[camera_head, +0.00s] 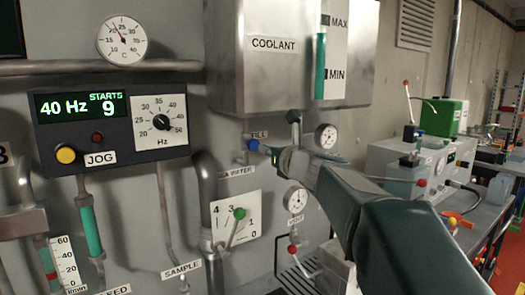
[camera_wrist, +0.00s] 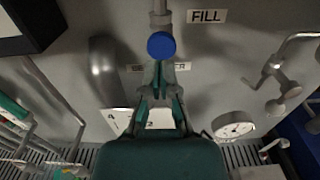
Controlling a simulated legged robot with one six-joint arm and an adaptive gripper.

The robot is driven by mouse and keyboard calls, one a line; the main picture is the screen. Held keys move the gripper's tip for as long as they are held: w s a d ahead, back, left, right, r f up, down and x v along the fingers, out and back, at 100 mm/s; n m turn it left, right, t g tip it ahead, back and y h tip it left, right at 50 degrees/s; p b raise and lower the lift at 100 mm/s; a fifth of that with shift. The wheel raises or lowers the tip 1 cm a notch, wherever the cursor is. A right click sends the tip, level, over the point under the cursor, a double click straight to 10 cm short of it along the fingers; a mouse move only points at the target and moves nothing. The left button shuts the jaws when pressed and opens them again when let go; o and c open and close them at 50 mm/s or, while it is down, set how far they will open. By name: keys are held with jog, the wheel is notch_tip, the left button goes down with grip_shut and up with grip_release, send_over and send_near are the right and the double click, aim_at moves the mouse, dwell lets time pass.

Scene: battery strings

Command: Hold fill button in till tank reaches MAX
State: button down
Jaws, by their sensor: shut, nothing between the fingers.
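The steel coolant tank (camera_head: 282,85) hangs on the wall in the head view. Its sight glass (camera_head: 320,65) shows teal liquid well above the MIN mark and a little below the MAX mark. The blue fill button (camera_head: 253,145) is on the wall below the tank, beside the FILL label; it also shows in the wrist view (camera_wrist: 161,45). My gripper (camera_head: 272,152) is shut and empty at the button's right side. In the wrist view its fingertips (camera_wrist: 160,68) lie just below the button face. I cannot tell whether they touch it.
A pipe (camera_head: 204,185), a lever panel (camera_head: 236,220) with a green knob and small gauges (camera_head: 326,136) surround the button. The control box (camera_head: 110,125) is at the left. A bench (camera_head: 460,215) with equipment stands at the right.

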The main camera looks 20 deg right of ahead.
jog(key=s+d, duration=0.2)
jog(key=s, duration=0.7)
jog(key=shift+s+d, duration=0.15)
jog(key=shift+s, duration=0.15)
jog(key=shift+r, duration=0.1)
